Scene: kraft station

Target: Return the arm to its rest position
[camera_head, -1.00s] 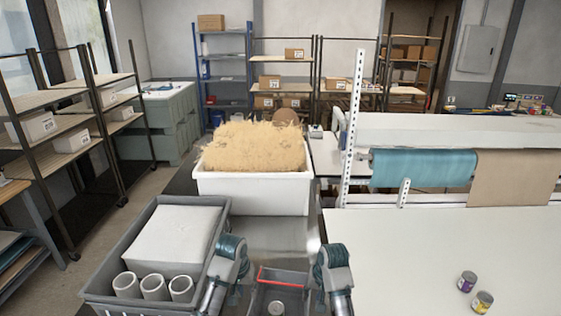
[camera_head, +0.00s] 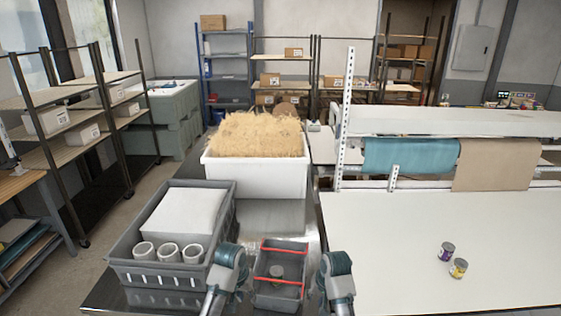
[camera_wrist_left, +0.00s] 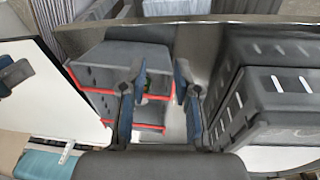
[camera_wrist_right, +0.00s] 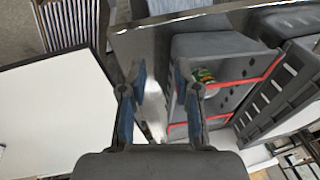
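In the head view my left gripper (camera_head: 232,290) is left of a small grey bin with red edges (camera_head: 281,246), and my right gripper (camera_head: 328,292) is right of it. The left wrist view shows my left gripper's fingers (camera_wrist_left: 160,78) apart, with nothing between them. The right wrist view shows my right gripper's fingers (camera_wrist_right: 161,74) apart and empty too. The bin also shows in both wrist views (camera_wrist_left: 120,57) (camera_wrist_right: 210,47). A can (camera_head: 277,271) stands inside it, and its coloured label shows in the right wrist view (camera_wrist_right: 204,75).
A large grey crate (camera_head: 160,275) holding a white block and three white cylinders stands left of my left gripper. A white tub (camera_head: 254,178) of straw-like filling stands behind. The white table (camera_head: 390,235) at right carries two small cans (camera_head: 447,251) (camera_head: 458,268) and is otherwise widely clear.

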